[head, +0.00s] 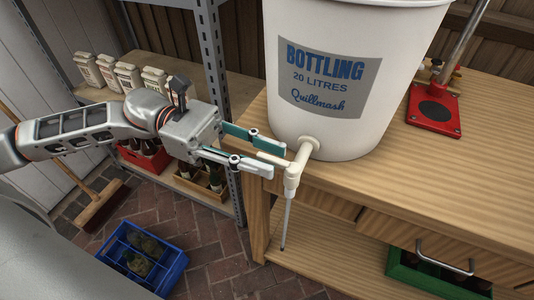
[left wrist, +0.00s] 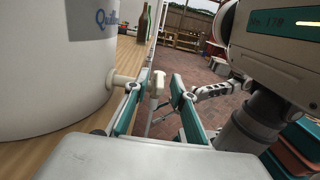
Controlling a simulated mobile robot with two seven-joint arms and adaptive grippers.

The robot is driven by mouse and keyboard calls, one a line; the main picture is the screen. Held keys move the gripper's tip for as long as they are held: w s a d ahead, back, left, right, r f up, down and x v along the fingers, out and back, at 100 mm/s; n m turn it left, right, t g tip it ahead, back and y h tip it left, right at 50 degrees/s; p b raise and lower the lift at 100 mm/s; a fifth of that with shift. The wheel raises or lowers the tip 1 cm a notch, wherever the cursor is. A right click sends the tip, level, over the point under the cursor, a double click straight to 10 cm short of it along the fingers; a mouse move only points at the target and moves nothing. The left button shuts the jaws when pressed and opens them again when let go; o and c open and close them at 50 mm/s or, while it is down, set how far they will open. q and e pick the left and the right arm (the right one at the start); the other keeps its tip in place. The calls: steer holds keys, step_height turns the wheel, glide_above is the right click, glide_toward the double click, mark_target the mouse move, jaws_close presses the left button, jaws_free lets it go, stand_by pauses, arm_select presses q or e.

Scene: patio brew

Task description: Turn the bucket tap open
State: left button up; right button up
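The white bucket (head: 345,125), labelled "BOTTLING 20 LITRES", stands on the wooden bench. Its cream tap (head: 293,178) sticks out low on its front, with a lever reaching left and a thin tube hanging from the spout. My left gripper (head: 277,160) is open, one finger on each side of the tap's lever. In the left wrist view, the tap (left wrist: 157,84) stands between the spread fingers (left wrist: 155,98) of this gripper, and the bucket (left wrist: 50,75) fills the left side. I cannot tell whether either finger touches the tap.
A red-based stand (head: 434,110) is on the bench (head: 400,195) right of the bucket. A green crate (head: 430,275) sits below it. A metal rack with boxes and bottles is at left. A blue crate (head: 143,258) and a broom (head: 100,207) are on the brick floor.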

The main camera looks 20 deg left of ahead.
arm_select(q)
steer(key=shift+d, duration=0.45)
jaws_close()
arm_select(e)
steer(key=shift+s+d+f, duration=0.1)
steer(key=shift+s+f, duration=0.15)
steer(key=shift+s, duration=0.05)
steer(key=shift+r, duration=0.1)
